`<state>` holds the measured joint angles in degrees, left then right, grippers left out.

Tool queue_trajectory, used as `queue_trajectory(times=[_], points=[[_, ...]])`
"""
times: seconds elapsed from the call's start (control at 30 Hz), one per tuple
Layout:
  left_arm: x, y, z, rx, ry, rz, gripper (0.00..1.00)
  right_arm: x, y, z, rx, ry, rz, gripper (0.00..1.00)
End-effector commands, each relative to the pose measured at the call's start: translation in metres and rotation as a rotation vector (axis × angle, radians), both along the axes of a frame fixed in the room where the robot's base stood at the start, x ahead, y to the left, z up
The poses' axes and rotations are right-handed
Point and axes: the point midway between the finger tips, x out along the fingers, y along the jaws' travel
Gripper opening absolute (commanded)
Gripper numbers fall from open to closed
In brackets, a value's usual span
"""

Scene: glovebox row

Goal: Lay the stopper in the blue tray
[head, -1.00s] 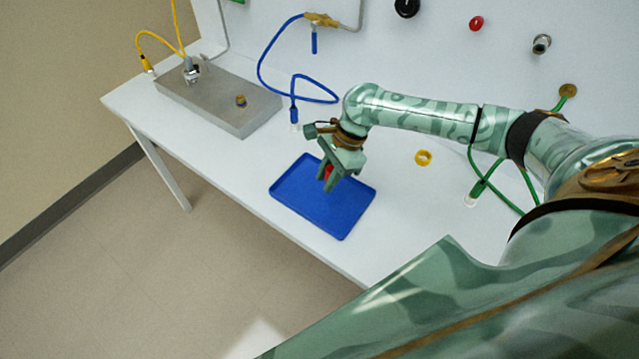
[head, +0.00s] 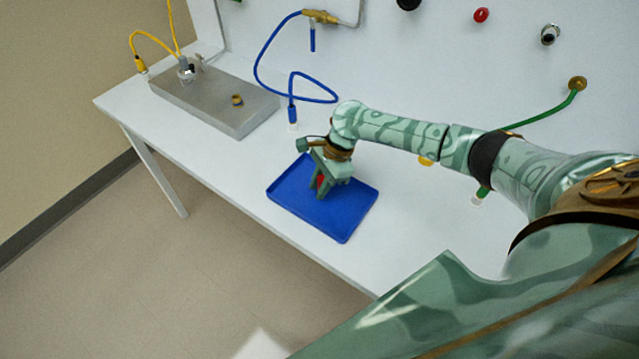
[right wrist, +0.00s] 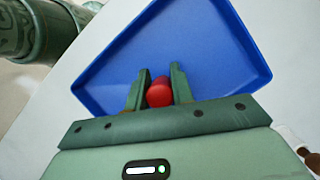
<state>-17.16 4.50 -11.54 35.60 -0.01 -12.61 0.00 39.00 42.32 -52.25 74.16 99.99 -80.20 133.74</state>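The red stopper (head: 321,181) is between the fingers of my right gripper (head: 319,187), over the blue tray (head: 345,222). In the right wrist view the stopper (right wrist: 159,93) sits between the two green fingers, which appear to touch it on both sides. I cannot tell whether the stopper touches the tray floor. The tray lies flat near the bench's front edge and is otherwise empty. My left gripper is not in view.
A grey metal block (head: 205,103) with a small brass fitting (head: 237,99) stands to the left on the white bench (head: 190,150). A blue hose (head: 262,70) hangs behind the tray. A yellow ring (head: 425,161) is partly hidden behind my right arm.

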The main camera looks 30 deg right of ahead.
Motion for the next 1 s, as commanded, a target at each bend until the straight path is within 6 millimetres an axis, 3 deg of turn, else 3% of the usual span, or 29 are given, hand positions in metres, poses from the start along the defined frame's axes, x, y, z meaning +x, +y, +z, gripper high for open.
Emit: queue_trajectory(times=[0.03, 0.07, 0.4, 0.57, 0.8, 1.0], points=[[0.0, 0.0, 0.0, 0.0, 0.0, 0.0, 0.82, 0.0, 0.0, 0.0, 0.0, 0.0, 0.0, 0.37], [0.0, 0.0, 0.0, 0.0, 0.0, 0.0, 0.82, 0.0, 0.0, 0.0, 0.0, 0.0, 0.0, 0.45], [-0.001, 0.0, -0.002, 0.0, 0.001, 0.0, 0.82, 0.0, 0.0, 0.003, -0.001, -0.002, 0.002, 0.45], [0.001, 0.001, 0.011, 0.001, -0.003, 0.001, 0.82, 0.0, -0.011, 0.03, -0.002, -0.003, 0.0, 0.45], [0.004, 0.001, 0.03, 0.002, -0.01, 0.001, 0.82, -0.002, -0.033, 0.083, -0.002, -0.003, 0.001, 0.45], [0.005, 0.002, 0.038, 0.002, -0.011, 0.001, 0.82, -0.004, -0.044, 0.109, 0.0, 0.0, 0.0, 0.45]])
